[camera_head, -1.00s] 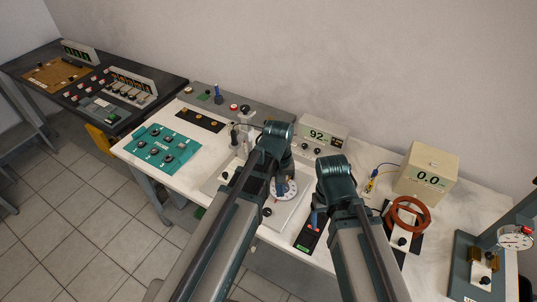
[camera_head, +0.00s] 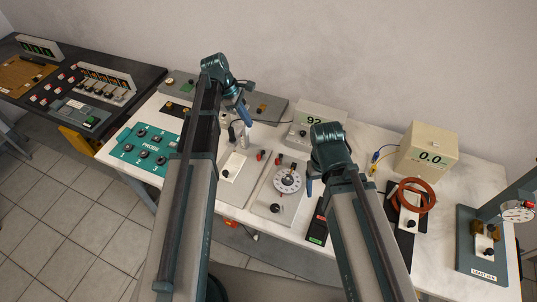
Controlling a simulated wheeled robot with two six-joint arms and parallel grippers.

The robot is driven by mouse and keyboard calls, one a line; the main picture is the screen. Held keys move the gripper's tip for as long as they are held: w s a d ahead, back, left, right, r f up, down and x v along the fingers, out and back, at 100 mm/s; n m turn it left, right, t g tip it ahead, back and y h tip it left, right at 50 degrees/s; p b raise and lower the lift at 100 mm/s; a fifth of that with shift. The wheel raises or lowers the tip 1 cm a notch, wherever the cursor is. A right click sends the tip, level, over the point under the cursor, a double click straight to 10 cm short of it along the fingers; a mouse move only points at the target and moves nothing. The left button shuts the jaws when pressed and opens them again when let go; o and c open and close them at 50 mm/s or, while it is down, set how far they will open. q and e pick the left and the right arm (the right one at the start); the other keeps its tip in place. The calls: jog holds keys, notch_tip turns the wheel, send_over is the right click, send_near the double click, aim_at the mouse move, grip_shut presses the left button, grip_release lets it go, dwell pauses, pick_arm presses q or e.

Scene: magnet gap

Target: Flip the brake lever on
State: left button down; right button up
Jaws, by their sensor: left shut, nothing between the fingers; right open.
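I cannot pick out the brake lever for certain. A grey panel (camera_head: 272,102) runs along the back of the white table; the blue upright handle seen on it earlier is hidden now, behind my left arm. My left gripper (camera_head: 243,117) is shut and empty, its blue fingers pointing down near the front edge of this panel. Contact with anything there cannot be made out. My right gripper (camera_head: 310,185) is open, beside the white round dial (camera_head: 288,180) and above the black strip (camera_head: 318,222); its far finger is mostly hidden.
A teal probe board (camera_head: 146,150) lies at the left. A meter box (camera_head: 318,117) stands behind the dial. A beige box reading 0.0 (camera_head: 428,150), a red-orange coil (camera_head: 411,196) and a gauge stand (camera_head: 482,245) are at the right. A dark table (camera_head: 125,100) adjoins at left.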

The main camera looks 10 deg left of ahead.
pick_arm(q)
jog(key=b, duration=1.7)
send_near(275, 164)
notch_tip(275, 164, down, 3)
jog(key=shift+w+d+r, duration=0.1)
pick_arm(e)
notch_tip(275, 164, down, 16)
jog(key=shift+f, duration=0.25)
pick_arm(q)
jog(key=shift+b+x, duration=0.75)
jog(key=shift+x, duration=0.45)
pick_arm(e)
jog(key=shift+f, duration=1)
pick_arm(q)
jog(key=shift+s+d+r+n+t, duration=0.1)
jog(key=shift+s+d+n+t, duration=0.3)
jog(key=shift+n, duration=0.5)
jog(key=n, duration=0.1)
jog(key=d+n+t, duration=0.1)
jog(key=n, duration=0.1)
jog(key=shift+s+d, duration=0.35)
jog(key=d+n, duration=0.1)
jog(key=n, duration=0.1)
jog(key=d+n+t+y, duration=0.1)
jog(key=n, duration=0.1)
jog(key=shift+d+t, duration=0.1)
jog(key=shift+t, duration=0.2)
jog(key=shift+d, duration=0.35)
